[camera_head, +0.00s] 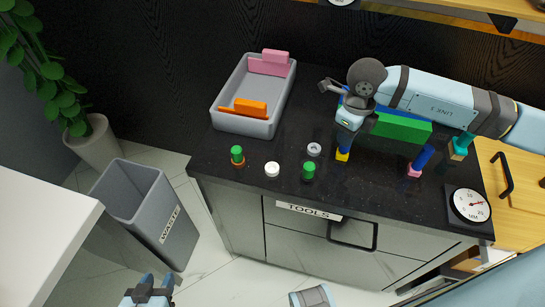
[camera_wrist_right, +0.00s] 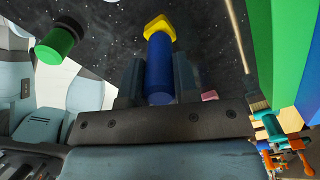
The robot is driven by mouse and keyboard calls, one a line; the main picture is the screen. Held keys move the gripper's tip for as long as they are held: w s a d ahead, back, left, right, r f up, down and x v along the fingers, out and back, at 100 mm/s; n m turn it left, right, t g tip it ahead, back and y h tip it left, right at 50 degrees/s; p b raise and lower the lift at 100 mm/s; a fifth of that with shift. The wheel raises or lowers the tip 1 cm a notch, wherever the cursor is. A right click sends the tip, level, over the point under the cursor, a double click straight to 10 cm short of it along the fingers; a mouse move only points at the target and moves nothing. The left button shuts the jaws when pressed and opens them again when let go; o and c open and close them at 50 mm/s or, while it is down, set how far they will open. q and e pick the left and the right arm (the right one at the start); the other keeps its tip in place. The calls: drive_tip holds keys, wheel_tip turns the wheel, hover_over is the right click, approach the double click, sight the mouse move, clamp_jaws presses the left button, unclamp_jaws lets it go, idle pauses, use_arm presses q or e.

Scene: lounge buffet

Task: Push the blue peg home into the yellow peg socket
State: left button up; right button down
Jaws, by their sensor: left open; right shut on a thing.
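The blue peg (camera_wrist_right: 159,72) is upright between the fingers of my right gripper (camera_wrist_right: 158,80), which is shut on it. Its far end meets the yellow peg socket (camera_wrist_right: 158,25) in the right wrist view; how deep it sits I cannot tell. In the head view, my right gripper (camera_head: 350,124) points down over the black counter, with the blue peg (camera_head: 344,143) below it and the yellow socket (camera_head: 342,156) at the peg's foot. My left gripper (camera_head: 148,291) is open and empty at the bottom left, away from the counter.
Green pegs (camera_head: 309,169) stand left. A grey tray (camera_head: 240,123) is further back.

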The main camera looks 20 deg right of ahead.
drive_tip(key=shift+f+b, duration=0.4)
drive_tip(key=shift+f, duration=0.05)
drive_tip(key=c, duration=0.8)
unclamp_jaws()
drive_tip(key=shift+c, duration=1.4)
drive_tip(key=shift+r, duration=0.1)
drive_tip(key=shift+r+p, duration=1.95)
drive_tip(key=shift+r, duration=1.55)
drive_tip(key=shift+s+f, duration=0.1)
